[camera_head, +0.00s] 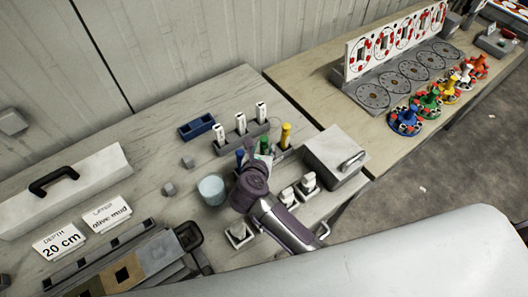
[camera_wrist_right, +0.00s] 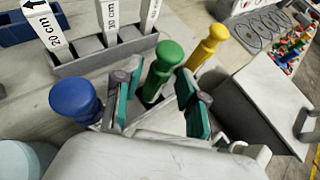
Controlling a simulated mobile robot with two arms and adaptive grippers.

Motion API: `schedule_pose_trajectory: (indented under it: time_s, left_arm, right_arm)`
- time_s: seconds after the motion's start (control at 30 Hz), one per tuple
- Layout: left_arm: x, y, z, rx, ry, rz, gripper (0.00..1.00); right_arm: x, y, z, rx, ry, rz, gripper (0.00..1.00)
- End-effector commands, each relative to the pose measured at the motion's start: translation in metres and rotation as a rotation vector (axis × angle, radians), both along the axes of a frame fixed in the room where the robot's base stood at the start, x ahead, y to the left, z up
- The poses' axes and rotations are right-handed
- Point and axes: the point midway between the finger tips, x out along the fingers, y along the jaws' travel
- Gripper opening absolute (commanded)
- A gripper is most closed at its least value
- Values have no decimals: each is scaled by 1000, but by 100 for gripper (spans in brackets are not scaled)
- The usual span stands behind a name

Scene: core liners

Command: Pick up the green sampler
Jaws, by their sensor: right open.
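The green sampler (camera_head: 264,145) stands upright in a grey holder between a blue sampler (camera_head: 239,156) and a yellow sampler (camera_head: 285,134). In the right wrist view the green sampler (camera_wrist_right: 167,62) rises between the two teal-padded fingers of my right gripper (camera_wrist_right: 157,88). The fingers are open, one on each side of it, and I see no firm contact. The blue sampler (camera_wrist_right: 75,98) is left of the left finger; the yellow sampler (camera_wrist_right: 206,48) is behind the right finger. In the head view my wrist partly hides the samplers' lower parts. My left gripper is not in view.
A rack with white depth-marked sticks (camera_head: 240,124) stands just behind. A grey box (camera_head: 335,155) with a handle is close on the right; a light-blue cup (camera_head: 212,189) is on the left. White-topped pieces (camera_head: 308,183) sit in front.

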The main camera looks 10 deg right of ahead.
Motion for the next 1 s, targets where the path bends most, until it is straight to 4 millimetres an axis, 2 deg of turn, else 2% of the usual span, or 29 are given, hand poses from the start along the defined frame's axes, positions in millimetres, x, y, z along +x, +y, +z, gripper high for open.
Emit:
schedule_pose_trajectory:
  time_s: [0.2,0.3,0.57,0.6,0.83,1.0]
  left_arm:
    - [2,0,10,-1,-4,1,88]
    - [3,-1,12,-1,-5,1,88]
    - [4,-3,12,-4,-7,2,88]
    - [4,-3,12,-4,-7,2,88]
    - [4,-3,12,-4,-7,2,88]
    - [4,-3,12,-5,-7,2,88]
  right_arm:
    - [29,-13,-14,-7,-1,0,41]
    - [37,-16,-20,-4,-1,1,41]
    - [40,-17,-23,-1,-1,-1,41]
    - [40,-17,-23,-1,-1,-1,40]
    - [40,-17,-23,-1,1,0,1]
    - [40,-17,-23,-2,0,0,0]
